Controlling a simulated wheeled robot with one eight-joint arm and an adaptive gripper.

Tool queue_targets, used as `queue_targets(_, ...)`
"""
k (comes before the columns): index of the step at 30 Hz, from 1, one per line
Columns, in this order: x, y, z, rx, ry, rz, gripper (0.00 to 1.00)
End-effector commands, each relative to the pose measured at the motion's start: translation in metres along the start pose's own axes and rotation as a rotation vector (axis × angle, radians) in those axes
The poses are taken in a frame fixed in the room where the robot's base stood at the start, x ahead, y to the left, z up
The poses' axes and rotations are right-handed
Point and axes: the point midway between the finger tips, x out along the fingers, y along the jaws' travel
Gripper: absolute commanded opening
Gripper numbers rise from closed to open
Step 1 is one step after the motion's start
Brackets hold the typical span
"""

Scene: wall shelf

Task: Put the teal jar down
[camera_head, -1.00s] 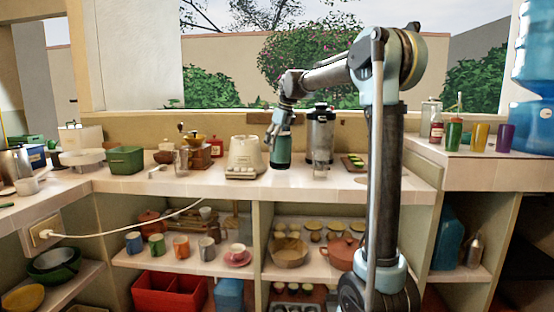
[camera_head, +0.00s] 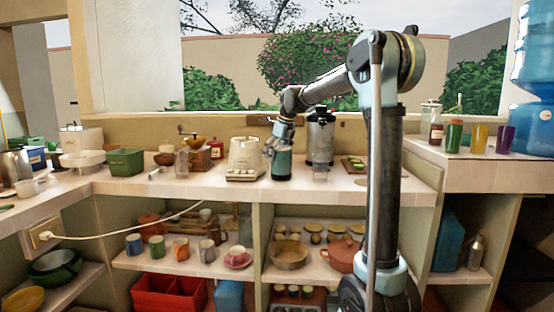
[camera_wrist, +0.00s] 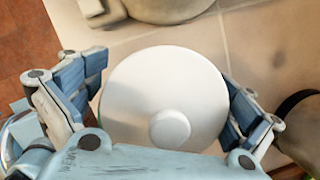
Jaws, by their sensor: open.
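The teal jar (camera_head: 282,164) stands upright on the counter, between the cream appliance and the metal dispenser. In the wrist view its white round lid with a knob (camera_wrist: 165,95) fills the middle. My gripper (camera_head: 283,148) is right above and around the jar's top, its fingers open on either side of the lid. The wrist view shows the blue finger pads left and right of the lid; whether either touches the jar I cannot tell. The lid hides the jar's body there.
The cream appliance (camera_head: 245,160) is close on the left. The metal dispenser (camera_head: 320,137) is close on the right. The counter's front edge (camera_head: 300,196) is clear below the jar.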

Motion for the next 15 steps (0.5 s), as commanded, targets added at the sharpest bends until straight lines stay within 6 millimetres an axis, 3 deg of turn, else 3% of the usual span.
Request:
queue_targets(9, -0.003, 0.0, 0.0, 0.0, 0.0, 0.0, 0.98)
queue_targets(15, -0.028, 0.0, 0.0, 0.0, 0.0, 0.0, 0.98)
